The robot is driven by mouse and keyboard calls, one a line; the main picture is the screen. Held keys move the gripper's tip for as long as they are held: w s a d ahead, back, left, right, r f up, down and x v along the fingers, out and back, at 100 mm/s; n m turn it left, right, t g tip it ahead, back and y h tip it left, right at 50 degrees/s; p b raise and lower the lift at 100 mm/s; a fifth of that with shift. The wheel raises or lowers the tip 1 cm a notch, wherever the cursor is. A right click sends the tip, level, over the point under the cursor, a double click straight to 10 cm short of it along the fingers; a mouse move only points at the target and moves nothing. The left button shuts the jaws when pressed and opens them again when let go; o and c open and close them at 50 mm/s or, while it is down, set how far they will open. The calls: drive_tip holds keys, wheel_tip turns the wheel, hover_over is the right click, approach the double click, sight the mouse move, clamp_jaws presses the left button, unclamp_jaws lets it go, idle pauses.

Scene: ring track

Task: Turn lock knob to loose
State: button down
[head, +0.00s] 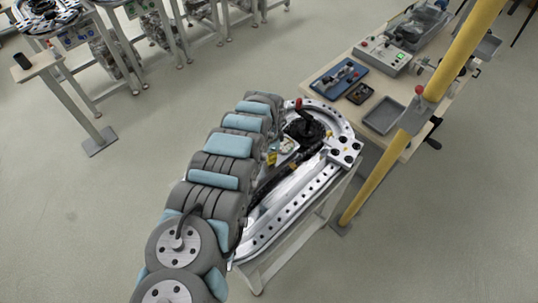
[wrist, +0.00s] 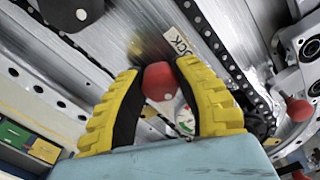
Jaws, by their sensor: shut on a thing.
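The red lock knob (wrist: 160,80) shows in the middle of the wrist view, next to a plate with lettering that reads like "LOCK" (wrist: 184,48). My gripper (wrist: 158,72) has two yellow ribbed fingers with dark inner pads. They stand on either side of the knob and are shut on it. The knob's shaft and base are mostly hidden below the fingers. In the head view my arm covers the left side of the ring track (head: 290,212), and I cannot make out the gripped knob there.
In the head view a red-topped lever (head: 299,103) rises at the track's far end. A yellow post (head: 385,165) and a workbench (head: 340,72) with trays stand to the right.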

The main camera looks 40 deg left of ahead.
drive_tip(key=n, duration=0.3)
drive_tip(key=shift+d+n+p, duration=0.1)
drive_tip(key=shift+n+p, duration=0.25)
drive_tip(key=shift+n, duration=0.05)
drive_tip(key=n, duration=0.5)
drive_tip(key=shift+f+n+b, duration=0.15)
drive_tip(key=shift+n+b, duration=0.15)
drive_tip(key=shift+b, duration=0.05)
drive_tip(key=n+b, duration=0.1)
drive_tip(key=n, duration=0.3)
drive_tip(key=shift+n+b, duration=0.45)
drive_tip(key=shift+n, duration=1.75)
drive_tip(key=c, duration=0.7)
unclamp_jaws()
